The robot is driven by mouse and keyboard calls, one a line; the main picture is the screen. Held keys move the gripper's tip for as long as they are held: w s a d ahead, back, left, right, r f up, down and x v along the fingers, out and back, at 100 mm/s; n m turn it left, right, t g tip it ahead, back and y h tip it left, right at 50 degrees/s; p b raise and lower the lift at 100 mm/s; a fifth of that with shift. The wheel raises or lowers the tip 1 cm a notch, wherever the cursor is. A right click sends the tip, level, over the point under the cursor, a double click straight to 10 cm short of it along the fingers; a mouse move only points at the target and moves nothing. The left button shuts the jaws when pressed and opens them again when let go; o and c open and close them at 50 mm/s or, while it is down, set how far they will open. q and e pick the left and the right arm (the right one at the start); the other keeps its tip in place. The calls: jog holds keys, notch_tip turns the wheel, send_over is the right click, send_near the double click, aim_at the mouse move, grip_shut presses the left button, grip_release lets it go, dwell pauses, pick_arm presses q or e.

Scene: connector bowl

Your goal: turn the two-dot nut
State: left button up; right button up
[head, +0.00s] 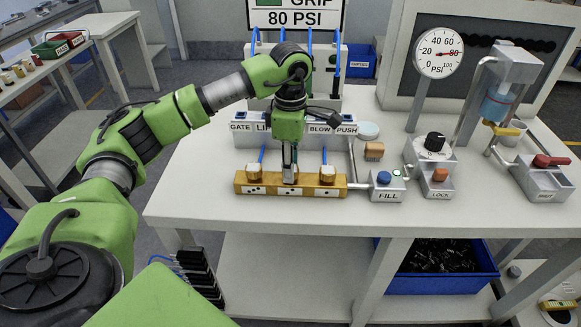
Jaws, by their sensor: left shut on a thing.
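A yellow-orange block (308,190) lies near the table's front edge with three brass nuts in a row on top. White labels with black dots are on its front, too small to count surely. The left nut (253,172) and the right nut (327,173) stand free, each with a thin blue tube rising from it. My left gripper (290,170) points straight down at the middle nut (290,177) and is shut on it. The fingers hide much of that nut. My right gripper is not in view.
Right of the block stand the FILL box (388,188), the LOCK box (438,184) with a black knob, and a pressure gauge (439,52). A labelled panel (333,128) is close behind my left gripper. A press-like stand (515,65) is far right. The table front is clear.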

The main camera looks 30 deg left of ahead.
pick_arm(q)
jog(key=shift+w+r+m, duration=0.1)
jog(key=shift+m, duration=0.5)
jog(key=o, duration=1.1)
notch_tip(320, 180, up, 12)
dwell(0.5)
